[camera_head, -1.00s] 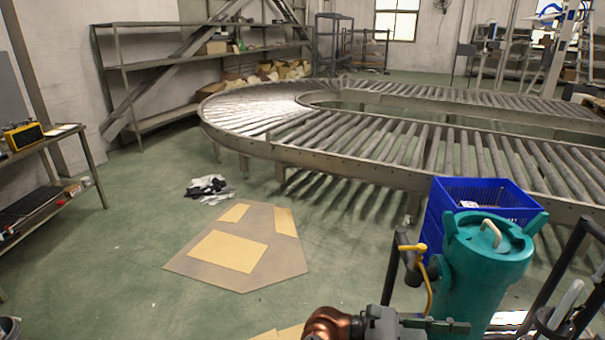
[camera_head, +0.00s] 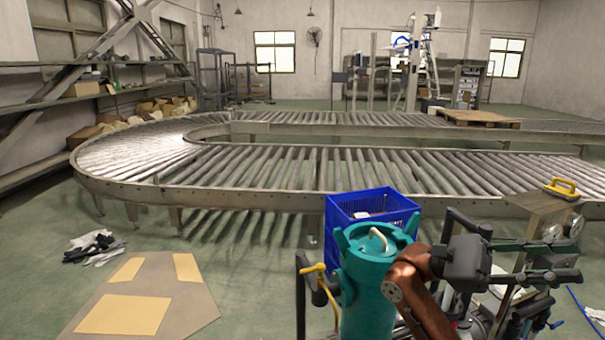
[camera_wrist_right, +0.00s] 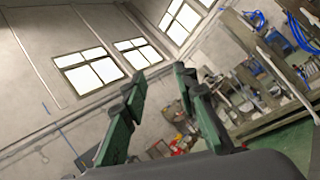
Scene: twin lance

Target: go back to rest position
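My right arm, with a copper-coloured link, shows at the lower right of the head view. It is folded beside a teal cylinder (camera_head: 372,285) with a white handle on its lid. In the right wrist view my right gripper (camera_wrist_right: 160,82) has two green fingers spread apart. Nothing is between them, and the wall and windows show behind. In the head view the gripper is dark and hard to separate from the black tubes around it. My left gripper is in neither view.
A blue crate (camera_head: 372,203) stands behind the cylinder. A curved roller conveyor (camera_head: 300,195) crosses the room. A yellow-handled tool (camera_head: 562,187) sits on a stand at right. Flattened cardboard (camera_head: 190,315) and dark-and-white cloths (camera_head: 95,247) lie on the green floor at left.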

